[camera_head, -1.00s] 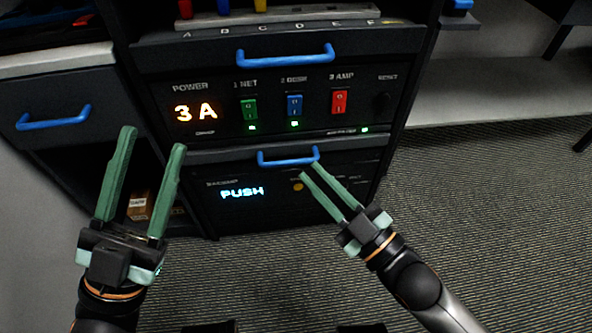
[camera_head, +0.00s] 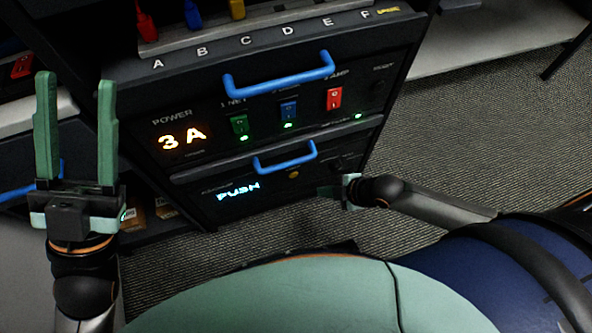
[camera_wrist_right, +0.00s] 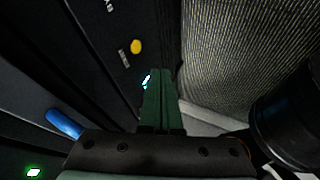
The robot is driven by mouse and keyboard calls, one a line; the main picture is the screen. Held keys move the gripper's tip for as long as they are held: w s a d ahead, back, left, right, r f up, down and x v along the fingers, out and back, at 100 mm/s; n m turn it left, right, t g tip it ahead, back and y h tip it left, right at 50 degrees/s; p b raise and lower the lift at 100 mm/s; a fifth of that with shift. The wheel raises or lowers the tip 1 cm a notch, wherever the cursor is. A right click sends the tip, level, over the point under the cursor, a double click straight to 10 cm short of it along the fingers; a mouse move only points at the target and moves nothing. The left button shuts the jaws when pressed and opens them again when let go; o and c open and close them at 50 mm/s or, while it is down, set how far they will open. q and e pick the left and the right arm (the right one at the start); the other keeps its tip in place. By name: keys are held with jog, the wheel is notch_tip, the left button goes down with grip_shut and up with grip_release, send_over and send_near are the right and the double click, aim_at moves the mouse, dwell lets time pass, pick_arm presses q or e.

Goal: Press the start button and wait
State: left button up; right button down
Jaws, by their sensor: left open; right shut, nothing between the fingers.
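The round orange button (camera_head: 293,174) is on the lower black panel, right of a display (camera_head: 238,191) that reads PUSH. It also shows in the right wrist view (camera_wrist_right: 136,46), apart from the fingertips. My right gripper (camera_wrist_right: 160,72) is shut and empty, its green fingers together close to the panel, below and right of the button in the wrist view. In the head view, the right gripper (camera_head: 326,191) is dark and small at the panel's lower right; its fingertips are hard to make out. My left gripper (camera_head: 76,85) is open and empty, left of the cabinet.
The upper panel shows 3 A (camera_head: 183,136) and green, blue (camera_head: 288,111) and red (camera_head: 334,98) switches. Blue handles (camera_head: 280,76) (camera_head: 285,158) stick out from the drawers. Coloured plugs (camera_head: 193,14) stand in the lettered row above. Carpet (camera_head: 470,140) lies clear at right.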

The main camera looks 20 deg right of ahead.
aim_at(294, 175)
pick_arm(q)
jog(key=shift+s, duration=0.1)
notch_tip(294, 175, down, 8)
jog(key=b, duration=0.7)
jog(key=shift+d, duration=0.45)
pick_arm(e)
jog(key=w+a+f, duration=0.4)
jog(key=w+f, duration=0.4)
jog(key=shift+w, duration=0.3)
